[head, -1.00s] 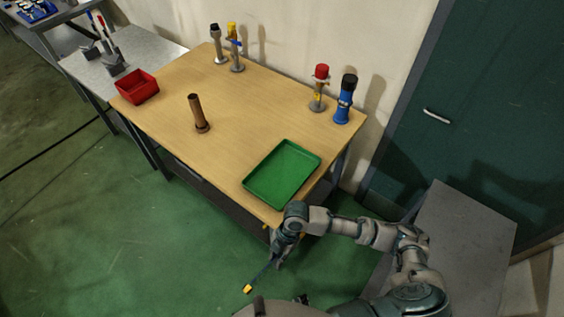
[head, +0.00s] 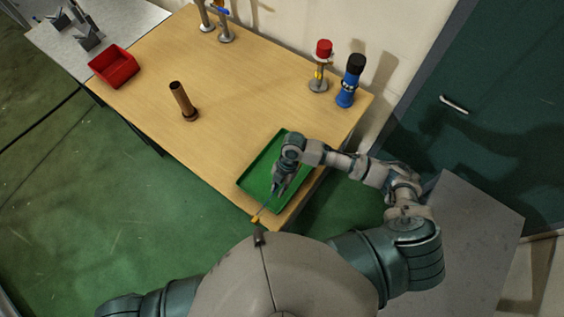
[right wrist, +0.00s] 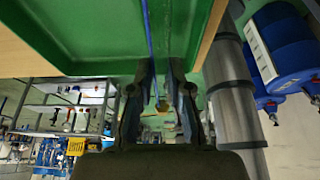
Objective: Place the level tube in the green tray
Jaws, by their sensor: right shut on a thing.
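The level tube (head: 263,209) is a thin bluish rod with a yellow end. My right gripper (head: 277,190) is shut on it, and the yellow end points toward the table's front edge. The green tray (head: 258,163) lies at the table's front right corner, and my right gripper and forearm hide part of it. The gripper appears over the tray; its height above it is hard to tell. In the right wrist view the fingers (right wrist: 160,92) are close together by a thin blue rod (right wrist: 148,32), with the green tray (right wrist: 95,25) behind. My left gripper is out of view.
A brown cylinder on a round base (head: 183,101) stands mid-table. A red bin (head: 113,67) is at the left edge. A red-topped stand (head: 320,68) and a blue black-capped bottle (head: 350,82) stand at the back right. The table's middle is mostly clear.

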